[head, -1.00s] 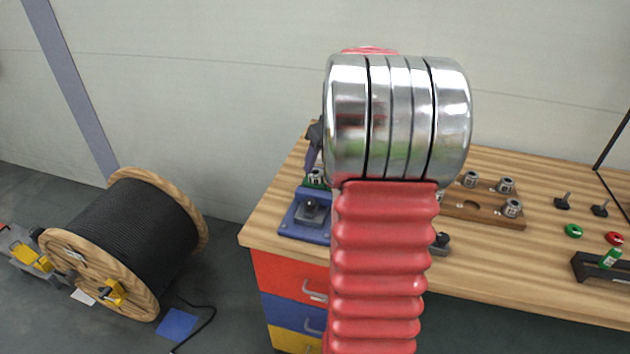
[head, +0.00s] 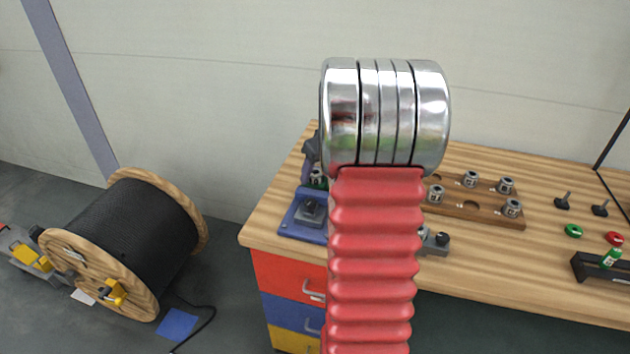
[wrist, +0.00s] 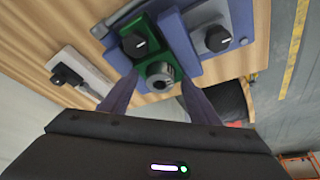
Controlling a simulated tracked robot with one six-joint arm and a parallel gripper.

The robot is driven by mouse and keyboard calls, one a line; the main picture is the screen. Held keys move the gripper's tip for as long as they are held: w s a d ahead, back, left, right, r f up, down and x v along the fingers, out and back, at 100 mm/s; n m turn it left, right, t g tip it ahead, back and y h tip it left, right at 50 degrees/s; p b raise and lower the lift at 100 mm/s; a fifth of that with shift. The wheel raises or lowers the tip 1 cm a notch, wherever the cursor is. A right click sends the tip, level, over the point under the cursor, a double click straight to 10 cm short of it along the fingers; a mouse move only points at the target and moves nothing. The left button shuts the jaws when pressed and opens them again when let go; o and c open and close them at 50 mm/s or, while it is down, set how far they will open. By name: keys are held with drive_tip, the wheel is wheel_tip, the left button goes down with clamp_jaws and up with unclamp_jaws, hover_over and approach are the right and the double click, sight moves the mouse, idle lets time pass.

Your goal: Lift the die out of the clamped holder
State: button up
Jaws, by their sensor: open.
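The die (wrist: 158,73), a short silver cylinder with a dark bore, sits in the green clamped holder (wrist: 147,24) in the wrist view. A black knob (wrist: 140,43) stands on the holder beside the die. My gripper (wrist: 158,80) is open, with one finger on each side of the die; I cannot tell whether they touch it. In the head view the die (head: 317,175) shows small at the left edge of my arm, over the blue base (head: 298,222). My gripper is mostly hidden there behind my arm.
A wooden rack (head: 458,211) with several silver dies stands right on the bench. A grey block with a black knob (head: 442,239) lies near the front edge. Green (head: 573,230) and red rings (head: 614,238) lie farther right. A cable reel (head: 125,240) stands on the floor at left.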

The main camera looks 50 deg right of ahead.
drive_tip(key=shift+c, duration=0.2)
drive_tip(key=shift+r, duration=0.1)
clamp_jaws()
idle(0.5)
